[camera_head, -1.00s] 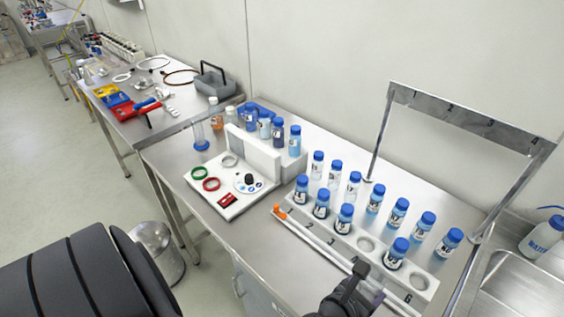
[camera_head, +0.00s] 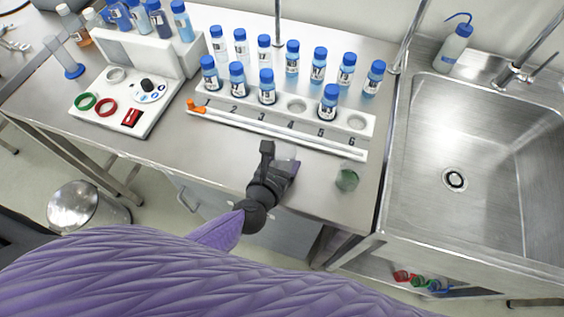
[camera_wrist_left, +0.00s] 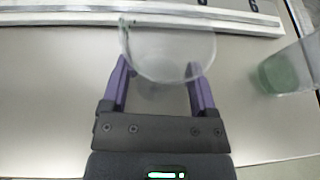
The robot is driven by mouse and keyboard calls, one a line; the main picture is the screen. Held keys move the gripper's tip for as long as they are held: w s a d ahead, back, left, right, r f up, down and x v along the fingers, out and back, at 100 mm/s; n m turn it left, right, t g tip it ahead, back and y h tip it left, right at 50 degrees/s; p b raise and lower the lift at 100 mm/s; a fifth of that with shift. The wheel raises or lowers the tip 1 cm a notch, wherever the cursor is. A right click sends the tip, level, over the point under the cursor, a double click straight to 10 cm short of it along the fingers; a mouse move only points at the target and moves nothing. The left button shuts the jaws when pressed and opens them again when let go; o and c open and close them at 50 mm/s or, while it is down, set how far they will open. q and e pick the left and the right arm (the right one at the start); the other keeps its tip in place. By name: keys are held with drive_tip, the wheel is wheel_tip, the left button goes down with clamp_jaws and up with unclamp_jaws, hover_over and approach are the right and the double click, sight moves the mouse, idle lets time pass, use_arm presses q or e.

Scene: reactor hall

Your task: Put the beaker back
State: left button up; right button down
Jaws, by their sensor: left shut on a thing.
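A clear, empty-looking glass beaker (camera_wrist_left: 168,45) is held between the purple fingers of my left gripper (camera_wrist_left: 159,72) in the left wrist view. In the head view my left gripper (camera_head: 283,163) is over the bench's front part, in front of the white numbered rack; the beaker hardly shows there. A second beaker (camera_head: 347,180) with green content stands on the bench to the right of the gripper, near the front edge. It also shows at the right edge of the left wrist view (camera_wrist_left: 287,72). My right gripper is not in view.
The white numbered rack (camera_head: 367,138) holds several blue-capped bottles and has empty holes. A long white bar with an orange end (camera_head: 196,106) lies along its front. A white device with coloured rings (camera_head: 128,97) is at left. A steel sink (camera_head: 440,150) is at right.

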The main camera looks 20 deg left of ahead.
use_arm(q)
drive_tip(key=shift+f, duration=0.2)
drive_tip(key=o, duration=1.2)
drive_tip(key=shift+r, duration=0.4)
drive_tip(key=p+v, duration=0.2)
drive_tip(key=v, duration=1)
drive_tip(key=shift+f, duration=0.1)
